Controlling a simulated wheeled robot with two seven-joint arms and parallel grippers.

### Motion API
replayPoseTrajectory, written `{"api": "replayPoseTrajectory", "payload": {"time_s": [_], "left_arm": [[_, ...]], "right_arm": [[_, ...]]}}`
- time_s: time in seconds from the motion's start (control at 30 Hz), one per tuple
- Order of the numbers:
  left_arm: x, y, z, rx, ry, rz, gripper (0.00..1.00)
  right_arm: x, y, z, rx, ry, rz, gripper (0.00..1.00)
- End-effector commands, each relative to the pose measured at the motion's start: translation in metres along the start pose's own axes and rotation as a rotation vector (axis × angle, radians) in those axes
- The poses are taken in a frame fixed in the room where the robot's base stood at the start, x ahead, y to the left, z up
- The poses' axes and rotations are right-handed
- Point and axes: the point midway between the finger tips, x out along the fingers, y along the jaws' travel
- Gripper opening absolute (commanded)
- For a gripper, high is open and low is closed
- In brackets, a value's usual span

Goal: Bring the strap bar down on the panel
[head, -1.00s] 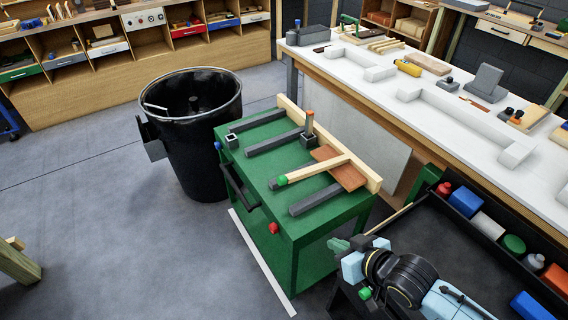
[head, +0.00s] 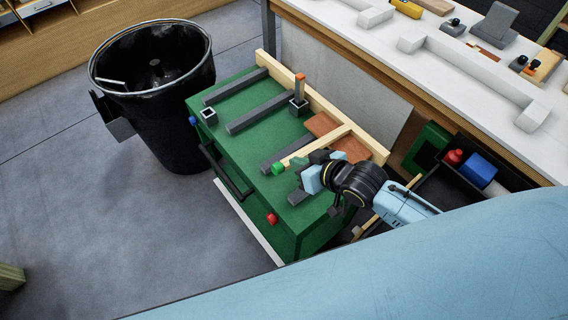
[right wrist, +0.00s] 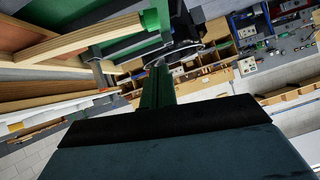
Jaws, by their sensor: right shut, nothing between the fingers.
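The strap bar (head: 316,146) is a pale wooden bar with a green end (head: 278,168). It lies across the brown panel (head: 322,125) on the green bench (head: 230,150), reaching from the back rail toward the front. In the right wrist view the strap bar (right wrist: 85,38) and its green end (right wrist: 150,20) are at upper left; I cannot tell whether it touches the panel. My right gripper (head: 303,163) is shut and empty, close to the bar's green-ended part on its right side. Its dark green fingers (right wrist: 158,85) point up the wrist view. My left gripper is not in view.
Grey bars (head: 259,112) lie on the bench, with an orange-tipped post (head: 299,88) near the rail. A black bin (head: 150,100) stands at left. A white-topped workbench (head: 400,70) runs behind. A tray with coloured items (head: 478,168) is at right.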

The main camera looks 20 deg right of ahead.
Motion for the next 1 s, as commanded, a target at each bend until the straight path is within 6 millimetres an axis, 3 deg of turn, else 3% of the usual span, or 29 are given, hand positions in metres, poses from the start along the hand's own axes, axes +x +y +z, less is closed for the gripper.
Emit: {"api": "replayPoseTrajectory", "payload": {"time_s": [0.2, 0.4, 1.0], "left_arm": [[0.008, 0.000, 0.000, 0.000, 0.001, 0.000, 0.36], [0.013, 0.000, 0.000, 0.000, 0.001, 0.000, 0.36], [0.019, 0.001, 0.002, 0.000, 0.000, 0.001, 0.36]], "right_arm": [[0.047, 0.000, 0.000, 0.001, 0.001, 0.000, 0.00], [0.067, 0.000, 0.021, 0.000, -0.001, 0.001, 0.00], [0.082, -0.005, 0.034, -0.019, -0.002, 0.000, 0.00]]}}
